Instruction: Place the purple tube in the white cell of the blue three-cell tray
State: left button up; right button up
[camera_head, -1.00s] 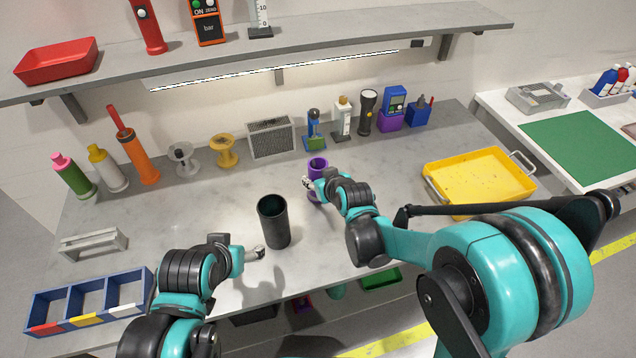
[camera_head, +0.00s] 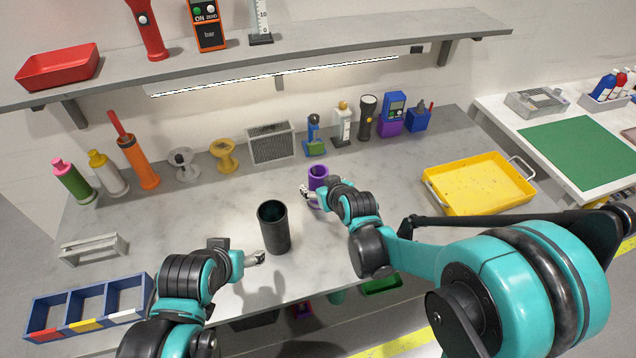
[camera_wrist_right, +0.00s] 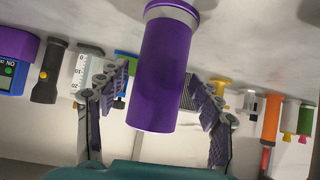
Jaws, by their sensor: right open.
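The purple tube (camera_head: 318,174) stands upright on the workbench right of the black cylinder. My right gripper (camera_head: 307,192) is open just in front of it. In the right wrist view the purple tube (camera_wrist_right: 163,75) appears between the two spread fingers of the right gripper (camera_wrist_right: 160,82), with gaps visible on both sides. The blue three-cell tray (camera_head: 146,288) is at the front left of the bench. Its front labels are red, yellow and white; the white cell (camera_head: 118,309) is the rightmost, and its cells look empty. My left gripper (camera_head: 256,258) is near the bench front; its finger opening is unclear.
A black open cylinder (camera_head: 273,228) stands between the two grippers. A grey holder (camera_head: 92,249) lies behind the tray. Bottles, spools and tools line the back. A yellow tray (camera_head: 480,184) sits at the right. Bench surface between the blue tray and black cylinder is partly clear.

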jog(key=p+v, duration=0.3)
jog(key=v, duration=0.8)
jog(key=s+d+r+m+g+h, duration=0.2)
jog(key=s+d+m+g+h, duration=0.1)
jog(key=s+d, duration=1.1)
jog(key=shift+s+d+r+m+h, duration=0.2)
jog(key=shift+s+d+m+h, duration=0.3)
jog(key=shift+s+m, duration=0.55)
jog(key=shift+s+a, duration=0.1)
